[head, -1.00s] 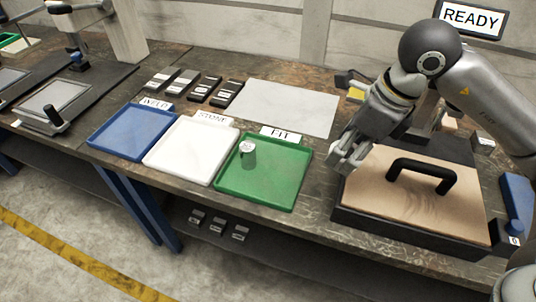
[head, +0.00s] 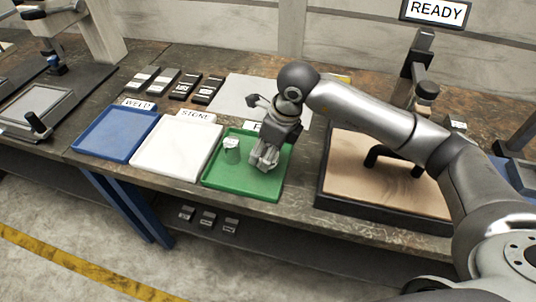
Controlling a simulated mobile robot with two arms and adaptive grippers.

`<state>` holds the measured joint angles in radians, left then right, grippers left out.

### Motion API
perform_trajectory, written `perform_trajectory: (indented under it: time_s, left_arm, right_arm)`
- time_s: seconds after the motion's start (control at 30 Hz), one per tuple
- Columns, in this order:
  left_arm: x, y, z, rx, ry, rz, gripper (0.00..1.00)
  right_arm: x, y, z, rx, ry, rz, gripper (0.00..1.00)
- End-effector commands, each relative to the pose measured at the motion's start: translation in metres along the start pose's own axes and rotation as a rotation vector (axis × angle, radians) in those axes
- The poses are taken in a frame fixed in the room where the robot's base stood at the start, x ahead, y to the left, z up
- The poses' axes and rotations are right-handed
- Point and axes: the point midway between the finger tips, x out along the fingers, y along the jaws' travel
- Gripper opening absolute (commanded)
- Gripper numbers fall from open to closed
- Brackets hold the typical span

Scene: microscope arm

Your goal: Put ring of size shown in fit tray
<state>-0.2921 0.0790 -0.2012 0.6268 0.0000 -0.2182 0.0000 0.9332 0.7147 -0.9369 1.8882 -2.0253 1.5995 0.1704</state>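The green fit tray (head: 225,180) sits on the bench in the head view, its FIT label partly covered by my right arm. A small grey cylindrical piece (head: 232,149) stands upright in the tray's left half; I cannot tell whether it is a ring. My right gripper (head: 264,163) points down over the right half of the tray, to the right of the grey piece and apart from it. Its fingers are too small to tell whether they are open or hold anything. The screen (head: 437,12) reads READY and shows no size. My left gripper is out of view.
A dark-framed wooden board (head: 345,160) with a black handle is on the right, partly behind my arm.

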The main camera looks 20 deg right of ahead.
Motion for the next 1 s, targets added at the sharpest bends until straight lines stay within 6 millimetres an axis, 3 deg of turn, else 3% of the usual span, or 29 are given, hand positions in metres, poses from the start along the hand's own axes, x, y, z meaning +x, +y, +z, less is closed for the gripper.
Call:
perform_trajectory:
  time_s: [0.13, 0.5, 0.53, 0.67, 0.7, 1.0]
  left_arm:
    - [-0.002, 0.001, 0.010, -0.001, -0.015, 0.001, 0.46]
    - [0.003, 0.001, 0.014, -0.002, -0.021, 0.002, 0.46]
    - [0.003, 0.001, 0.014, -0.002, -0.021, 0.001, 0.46]
    - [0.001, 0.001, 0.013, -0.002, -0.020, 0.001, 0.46]
    - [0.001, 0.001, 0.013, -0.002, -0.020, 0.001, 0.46]
    - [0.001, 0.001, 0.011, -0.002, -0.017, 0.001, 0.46]
  right_arm:
    - [0.020, 0.000, -0.008, 0.002, 0.002, 0.000, 0.19]
    - [0.026, -0.001, -0.009, 0.001, 0.000, -0.002, 0.19]
    - [0.026, -0.001, -0.009, 0.001, 0.002, -0.001, 0.55]
    - [0.025, 0.000, -0.009, 0.001, 0.002, -0.001, 0.72]
    - [0.025, 0.000, -0.009, 0.001, 0.002, -0.001, 0.75]
    - [0.025, 0.000, -0.009, 0.001, 0.002, -0.001, 0.75]
